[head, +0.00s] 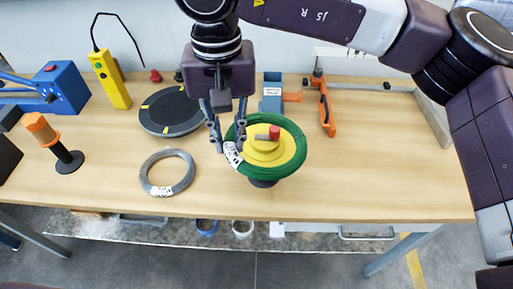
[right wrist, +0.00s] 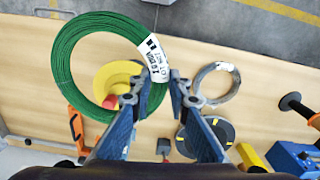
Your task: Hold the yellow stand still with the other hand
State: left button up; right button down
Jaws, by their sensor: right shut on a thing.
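The yellow stand (head: 264,152) has a round yellow top with a red knob and a dark base, near the table's front middle. It also shows in the right wrist view (right wrist: 115,75). A green wire coil (head: 291,166) with a white label surrounds the yellow top in the head view; whether it rests on it is unclear. In the right wrist view the coil (right wrist: 64,62) lies off-centre around the yellow. My right gripper (head: 230,150) is shut on the coil's left side by the label. My left gripper is not in view.
A grey wire coil (head: 167,189) lies left of the stand. A dark turntable (head: 171,110) is behind it. An orange-handled tool (head: 326,108) lies back right. A yellow meter (head: 110,79), blue machine (head: 62,88) and orange-topped post (head: 41,127) stand left. The table's right front is clear.

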jog(key=shift+w+d+f+n, duration=0.1)
jog(key=shift+w+f+n, duration=0.5)
jog(key=shift+w, duration=0.55)
jog(key=shift+w+d+f+n, duration=0.1)
jog(key=shift+w+f+n, duration=0.5)
jog(key=shift+w, duration=0.5)
jog(key=shift+w+d+f+n, duration=0.1)
jog(key=shift+w+f+n, duration=0.5)
jog(key=shift+w, duration=0.55)
jog(key=shift+f, duration=0.1)
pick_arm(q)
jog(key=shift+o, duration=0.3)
